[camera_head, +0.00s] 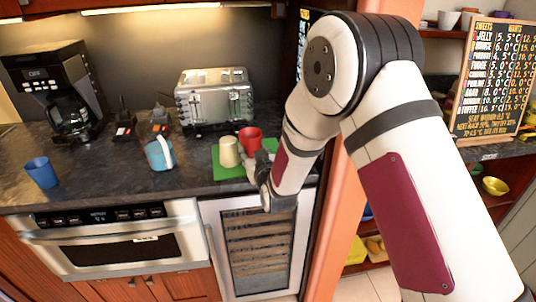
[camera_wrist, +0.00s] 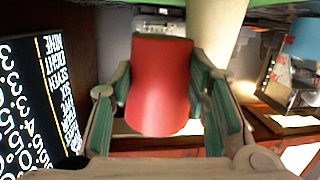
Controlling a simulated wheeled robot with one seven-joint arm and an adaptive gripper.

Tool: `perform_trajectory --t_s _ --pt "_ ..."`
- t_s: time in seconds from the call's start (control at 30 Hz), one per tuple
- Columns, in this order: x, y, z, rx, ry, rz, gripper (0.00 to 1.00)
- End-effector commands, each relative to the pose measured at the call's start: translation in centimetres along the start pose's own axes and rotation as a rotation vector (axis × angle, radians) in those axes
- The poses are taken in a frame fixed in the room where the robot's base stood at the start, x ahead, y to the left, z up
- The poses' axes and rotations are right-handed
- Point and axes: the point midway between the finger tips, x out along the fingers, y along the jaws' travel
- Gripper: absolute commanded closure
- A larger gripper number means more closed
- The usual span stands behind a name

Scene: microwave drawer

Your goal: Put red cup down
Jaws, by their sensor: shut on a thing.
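The red cup (camera_head: 251,138) is at the green mat (camera_head: 226,172) on the dark counter, right of the cream cup (camera_head: 229,152). My gripper (camera_head: 258,167) is at the cup's near side. In the wrist view the red cup (camera_wrist: 160,85) fills the space between my two green-padded fingers (camera_wrist: 163,88), which are shut on it. The cream cup (camera_wrist: 217,30) stands close beside the right finger in that view. The red cup's bottom is hidden in the head view, so I cannot tell whether it touches the mat.
A silver toaster (camera_head: 214,98) stands behind the mat. An orange panel (camera_head: 346,190) rises on the right. The counter's front left is mostly clear.

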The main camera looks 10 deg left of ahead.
Motion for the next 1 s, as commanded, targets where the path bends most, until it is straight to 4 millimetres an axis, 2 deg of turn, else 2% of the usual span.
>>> perform_trajectory --t_s 0.03,0.1,0.3,0.6,0.8,1.0 --pt "1.2 1.2 0.3 0.0 0.003 0.003 0.92" --pt "2.4 2.4 0.3 -0.001 0.003 0.002 0.92" --pt "4.6 4.8 0.4 -0.001 0.001 0.002 0.92" --pt "6.0 6.3 0.4 -0.001 0.002 0.001 0.92" --pt "6.5 6.1 3.5 -0.001 -0.003 -0.001 0.92" --pt "6.5 6.1 3.7 0.0 0.001 0.0 0.92"
